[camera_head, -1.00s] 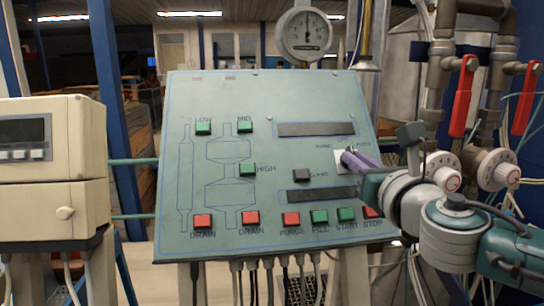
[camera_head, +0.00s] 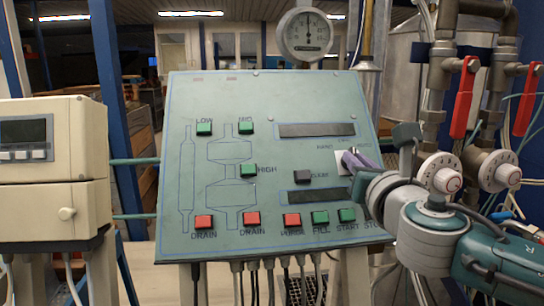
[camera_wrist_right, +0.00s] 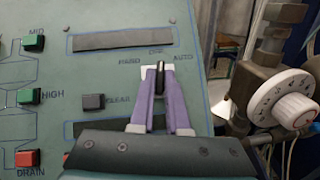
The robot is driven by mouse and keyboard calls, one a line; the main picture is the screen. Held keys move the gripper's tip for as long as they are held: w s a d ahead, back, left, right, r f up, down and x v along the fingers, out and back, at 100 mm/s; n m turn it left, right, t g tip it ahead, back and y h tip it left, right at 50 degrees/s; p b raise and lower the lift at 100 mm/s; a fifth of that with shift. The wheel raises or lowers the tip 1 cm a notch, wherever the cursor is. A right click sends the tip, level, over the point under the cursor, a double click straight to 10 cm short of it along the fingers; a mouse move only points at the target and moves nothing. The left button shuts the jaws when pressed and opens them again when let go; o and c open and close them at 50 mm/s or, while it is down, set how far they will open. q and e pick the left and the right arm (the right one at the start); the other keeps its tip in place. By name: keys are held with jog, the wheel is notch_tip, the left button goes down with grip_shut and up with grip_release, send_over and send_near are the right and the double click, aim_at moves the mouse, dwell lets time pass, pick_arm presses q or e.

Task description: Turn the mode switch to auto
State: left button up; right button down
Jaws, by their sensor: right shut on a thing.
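The mode switch is a small dark knob (camera_wrist_right: 159,76) on a white plate, which shows in the head view (camera_head: 342,162) at the right side of the green sloped panel (camera_head: 220,90). The labels HAND, OFF and AUTO stand around it in the wrist view. My right gripper (camera_head: 352,160) has purple fingers and comes from the lower right. In the wrist view its fingers (camera_wrist_right: 160,75) are shut on the knob, one on each side. The knob looks roughly upright there; its exact angle is hard to tell. My left gripper is not in view.
The black CLEAR button (camera_head: 302,176) is just left of the switch. A green START button (camera_head: 346,215) is below it; my arm covers the STOP button. Red-handled valves (camera_head: 463,97) and white dials (camera_head: 439,173) stand close on the right. A pressure gauge (camera_head: 304,34) is behind the panel.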

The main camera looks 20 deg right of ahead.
jog(key=m+g+h, duration=0.1)
jog(key=m, duration=0.1)
jog(key=m+h, duration=0.1)
jog(key=m, duration=0.1)
jog(key=m+g+h, duration=0.1)
jog(key=shift+w+a+r+m+g, duration=0.1)
jog(key=shift+a+m+g, duration=0.2)
jog(key=shift+m, duration=0.1)
jog(key=shift+w+m+g+h, duration=0.1)
jog(key=shift+m+g+h, duration=0.9)
jog(key=shift+m, duration=0.8)
jog(key=shift+r+g, duration=0.1)
jog(key=shift+g, duration=0.2)
jog(key=c, duration=0.9)
grip_release()
